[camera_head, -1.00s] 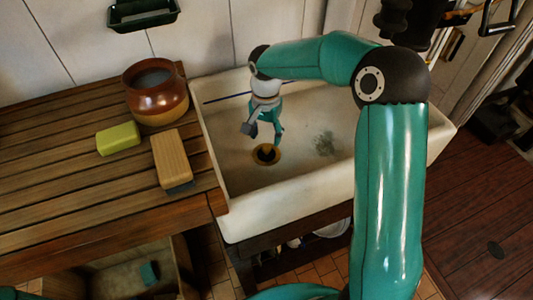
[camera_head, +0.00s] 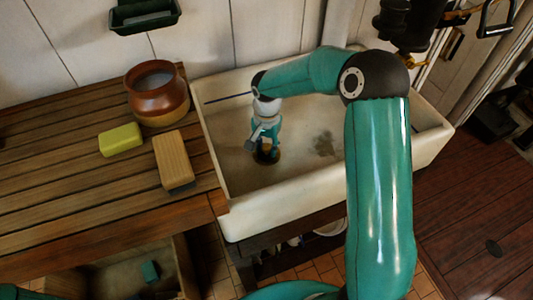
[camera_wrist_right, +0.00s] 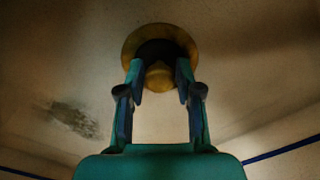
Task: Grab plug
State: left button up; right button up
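In the right wrist view, a brass ring (camera_wrist_right: 160,29) surrounds a dark round centre in the basin floor. A small brass knob (camera_wrist_right: 160,77), seemingly the plug's handle, shows at the near side of the dark centre. My right gripper (camera_wrist_right: 159,75) points down at it, with one finger on each side of the knob. The fingers are apart, and I see no clear contact with the knob. In the head view, my right gripper (camera_head: 265,154) is low in the sink over the drain and hides most of it. My left gripper is out of view.
The white sink (camera_head: 300,205) has raised walls around my right gripper. On the slatted wooden counter (camera_head: 60,190) to the left stand a brown pot (camera_head: 158,106), a yellow-green sponge (camera_head: 121,140) and a wooden brush (camera_head: 172,160). A dark green tray (camera_head: 145,17) hangs on the wall.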

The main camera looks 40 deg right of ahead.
grip_shut()
jog(key=shift+r, duration=0.2)
